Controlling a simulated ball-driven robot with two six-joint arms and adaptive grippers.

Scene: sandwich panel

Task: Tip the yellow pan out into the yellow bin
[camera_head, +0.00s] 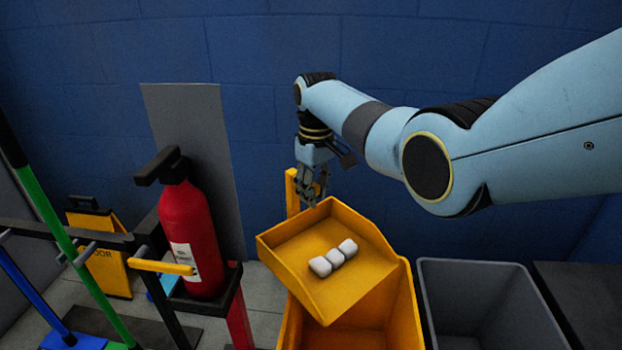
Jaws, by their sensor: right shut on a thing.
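The yellow pan (303,254) is an open, shallow tray held above the yellow bin (405,309). It is tilted, with its near corner low over the bin. Several white rounded pieces (335,257) lie together in a row on its floor. My right gripper (318,196) is at the pan's far left edge and is shut on the pan; the exact grip spot is partly hidden. The bin is open at the top, and the pan covers much of its mouth. My left gripper is not in view.
A grey bin (478,271) stands right of the yellow bin. A red fire extinguisher (190,235) on a black and red stand is to the left. Green and blue handles and a yellow floor sign (101,250) are farther left. A blue wall (400,50) closes the back.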

